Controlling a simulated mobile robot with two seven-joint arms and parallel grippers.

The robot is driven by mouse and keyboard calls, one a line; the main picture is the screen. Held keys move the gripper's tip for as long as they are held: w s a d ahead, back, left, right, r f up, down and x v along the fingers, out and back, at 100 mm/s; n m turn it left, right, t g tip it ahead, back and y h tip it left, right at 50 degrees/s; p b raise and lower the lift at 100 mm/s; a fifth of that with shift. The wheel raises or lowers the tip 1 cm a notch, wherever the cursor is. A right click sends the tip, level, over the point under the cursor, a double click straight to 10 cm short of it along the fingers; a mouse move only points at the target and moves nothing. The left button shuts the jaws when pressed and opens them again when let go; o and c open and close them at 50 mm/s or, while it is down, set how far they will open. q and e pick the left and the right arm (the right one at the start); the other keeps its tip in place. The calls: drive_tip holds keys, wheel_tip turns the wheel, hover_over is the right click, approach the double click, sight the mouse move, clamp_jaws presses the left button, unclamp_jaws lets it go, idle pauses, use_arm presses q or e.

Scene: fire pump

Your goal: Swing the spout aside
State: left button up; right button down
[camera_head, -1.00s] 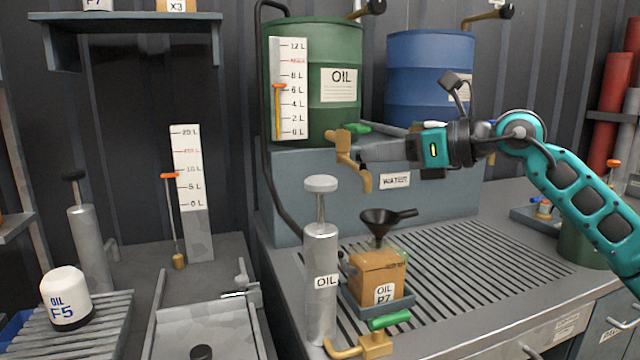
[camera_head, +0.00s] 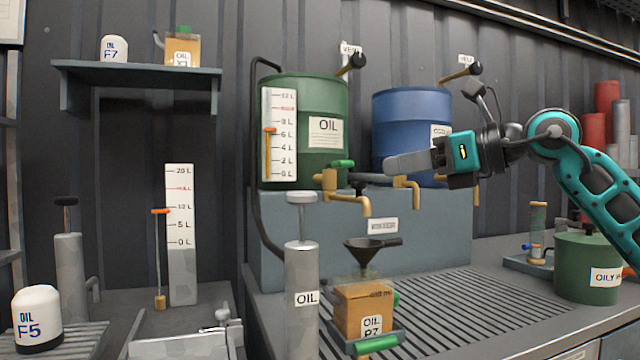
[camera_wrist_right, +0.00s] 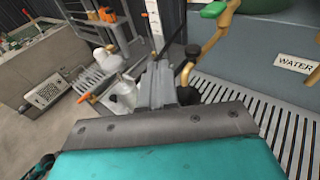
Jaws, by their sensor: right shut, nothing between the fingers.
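The brass spout (camera_head: 348,200) sticks out below the green oil drum (camera_head: 325,90) and runs to the right, its end bent down. A green handle (camera_head: 342,164) sits on top of its valve. In the head view its outlet appears above the black funnel (camera_head: 372,248); I cannot tell whether they line up in depth. The spout also shows in the right wrist view (camera_wrist_right: 207,45). My right gripper (camera_head: 390,164) is shut and empty, above and right of the spout, seemingly apart from it. My left gripper is out of view.
A second brass spout (camera_head: 412,188) is under the blue drum (camera_head: 415,115), close below my right gripper. The funnel stands in an oil can (camera_head: 362,308). A grey pump cylinder (camera_head: 302,290) stands left of it. The slatted bench (camera_head: 470,310) to the right is clear.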

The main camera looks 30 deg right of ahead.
sight(347, 197)
use_arm(q)
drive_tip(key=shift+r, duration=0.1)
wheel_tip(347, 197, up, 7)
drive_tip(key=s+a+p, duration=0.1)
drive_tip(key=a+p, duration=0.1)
drive_tip(key=p, duration=0.8)
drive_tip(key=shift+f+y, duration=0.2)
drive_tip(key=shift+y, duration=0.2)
use_arm(e)
drive_tip(key=x, duration=1.4)
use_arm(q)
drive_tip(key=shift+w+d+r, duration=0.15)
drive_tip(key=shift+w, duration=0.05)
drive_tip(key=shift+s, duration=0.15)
use_arm(e)
drive_tip(key=shift+s, duration=0.1)
